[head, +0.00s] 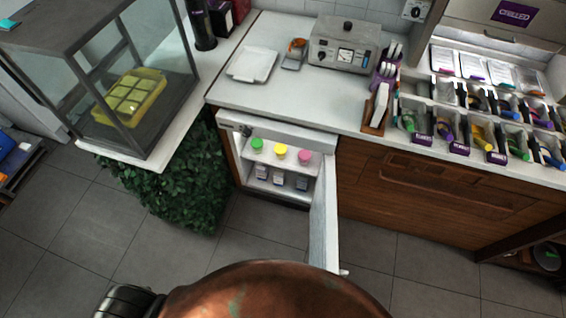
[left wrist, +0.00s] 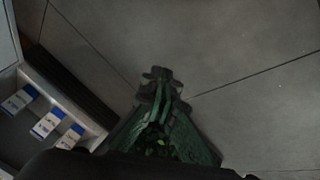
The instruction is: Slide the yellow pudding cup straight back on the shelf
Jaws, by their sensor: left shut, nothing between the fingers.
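The yellow pudding cup (head: 280,151) stands on the upper shelf (head: 267,158) of a small open fridge under the counter. It is between a green cup (head: 257,144) on its left and a pink cup (head: 304,157) on its right. My left gripper (left wrist: 160,76) shows in the left wrist view, shut and empty over the grey floor, apart from the fridge interior at that view's left edge. The yellow cup is not visible there. I see no gripper in the head view, and my right gripper is in neither view.
The fridge door (head: 323,222) stands open on the right. A leafy hedge (head: 180,185) is left of the fridge. The floor (head: 245,235) in front is clear.

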